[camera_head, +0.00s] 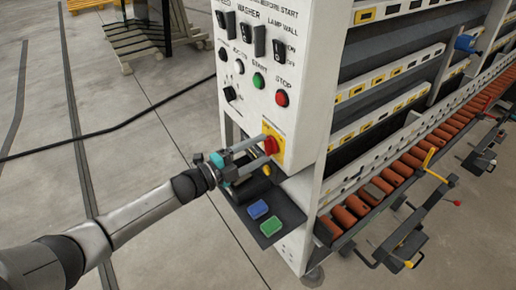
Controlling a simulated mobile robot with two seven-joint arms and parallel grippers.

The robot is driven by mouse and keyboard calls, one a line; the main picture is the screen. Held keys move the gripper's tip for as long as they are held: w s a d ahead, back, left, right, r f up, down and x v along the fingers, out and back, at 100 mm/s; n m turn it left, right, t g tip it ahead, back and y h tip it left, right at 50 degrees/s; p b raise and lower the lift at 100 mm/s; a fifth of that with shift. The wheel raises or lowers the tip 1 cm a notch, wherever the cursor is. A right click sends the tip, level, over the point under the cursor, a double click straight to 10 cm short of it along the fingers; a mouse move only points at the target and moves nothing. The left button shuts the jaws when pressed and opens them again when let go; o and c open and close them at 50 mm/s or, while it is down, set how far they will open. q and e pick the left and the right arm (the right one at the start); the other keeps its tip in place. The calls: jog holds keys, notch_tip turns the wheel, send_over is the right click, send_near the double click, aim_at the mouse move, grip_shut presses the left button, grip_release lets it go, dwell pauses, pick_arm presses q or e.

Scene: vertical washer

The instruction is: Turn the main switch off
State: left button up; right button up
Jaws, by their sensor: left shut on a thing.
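The main switch (270,145) is a red rotary knob on a yellow plate, low on the white control panel of the washer. My left gripper (263,148) reaches in from the left. Its two fingers lie on either side of the red knob, and it is shut on the knob. The fingers hide part of the knob, so its exact angle is hard to read. My right gripper is not in view.
Above are a green start button (258,80), a red stop button (282,98) and black switches. Below is a dark shelf (284,212) with a blue and a green pad. The washer's roller conveyor (380,188) runs right. A black cable (110,128) crosses the floor left.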

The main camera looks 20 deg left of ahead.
pick_arm(q)
jog(key=n, duration=0.5)
jog(key=shift+p, duration=0.4)
jog(key=shift+n, duration=0.3)
jog(key=o, duration=1.4)
jog(key=shift+s, duration=0.1)
jog(key=v, duration=1.5)
jog(key=shift+a+b, duration=0.1)
jog(key=shift+b, duration=0.25)
